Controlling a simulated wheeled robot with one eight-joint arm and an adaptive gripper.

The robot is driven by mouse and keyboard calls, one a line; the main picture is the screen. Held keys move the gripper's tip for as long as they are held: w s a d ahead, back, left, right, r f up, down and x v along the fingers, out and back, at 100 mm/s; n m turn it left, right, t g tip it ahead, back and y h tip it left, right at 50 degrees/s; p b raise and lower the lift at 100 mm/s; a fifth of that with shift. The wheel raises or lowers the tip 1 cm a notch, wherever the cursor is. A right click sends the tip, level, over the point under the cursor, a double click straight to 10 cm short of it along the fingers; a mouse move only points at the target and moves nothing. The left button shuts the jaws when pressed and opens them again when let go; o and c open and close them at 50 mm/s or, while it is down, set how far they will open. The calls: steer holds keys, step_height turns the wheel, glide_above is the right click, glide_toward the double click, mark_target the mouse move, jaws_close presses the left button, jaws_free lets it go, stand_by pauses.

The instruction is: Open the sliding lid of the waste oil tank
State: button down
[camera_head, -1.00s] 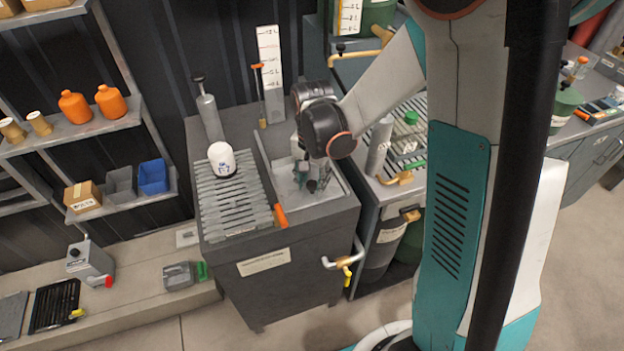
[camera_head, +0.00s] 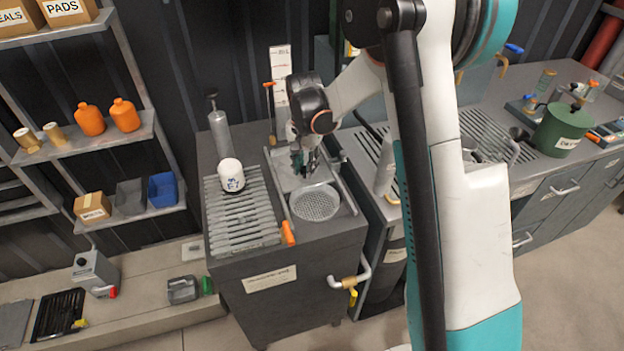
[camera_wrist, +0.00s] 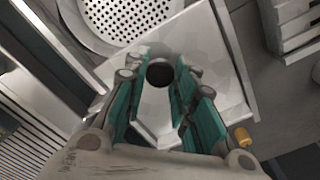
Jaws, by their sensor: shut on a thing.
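The waste oil tank (camera_head: 310,262) is a dark grey cabinet with a label on its front. Its sliding lid, a light grey plate (camera_head: 287,182), sits toward the back between two rails. In front of the lid a round perforated strainer (camera_head: 316,203) is uncovered. My gripper (camera_head: 305,168) is at the lid from above. In the wrist view my gripper (camera_wrist: 163,78) has its fingers closed around a dark round knob (camera_wrist: 159,74) on the lid plate (camera_wrist: 205,45). The strainer (camera_wrist: 125,14) shows at the top there, partly cut off.
A slatted drain rack (camera_head: 240,215) with a white oil filter (camera_head: 231,175) stands left of the lid. An orange handle (camera_head: 288,233) is at the front edge. A pipe with a yellow valve (camera_head: 352,294) sticks out at the right. A dipstick and gauge stand behind.

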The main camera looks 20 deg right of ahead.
steer(key=shift+w, duration=1.4)
steer(key=c, duration=1.3)
jaws_free()
steer(key=shift+r, duration=0.1)
step_height(320, 180, up, 12)
